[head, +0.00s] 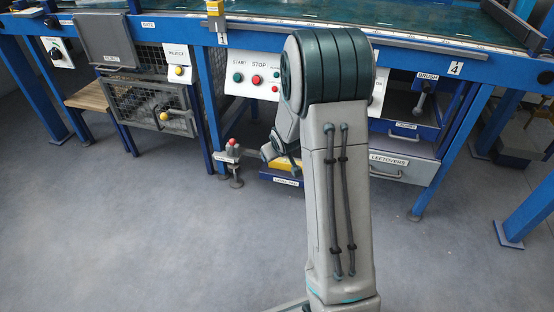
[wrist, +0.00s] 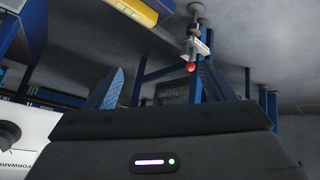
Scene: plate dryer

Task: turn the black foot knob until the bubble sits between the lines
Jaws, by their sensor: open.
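A levelling foot (head: 237,181) stands on the floor beside the blue machine leg in the head view. Above it is a small grey bracket with a red ball (head: 232,143). The wrist view looks upside down and shows the foot (wrist: 195,10) at the top and the red ball (wrist: 190,67) below it. No bubble or lines can be made out. My gripper (wrist: 158,86) is open and empty, its two blue pads apart, with the foot beyond them. In the head view it is mostly hidden behind my arm.
The blue machine frame (head: 204,100) rises just behind the foot. A START and STOP panel (head: 240,84) is above. A wire-mesh cage (head: 150,103) is at left, and a LEFTOVERS drawer (head: 400,166) at right. The grey floor (head: 120,240) in front is clear.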

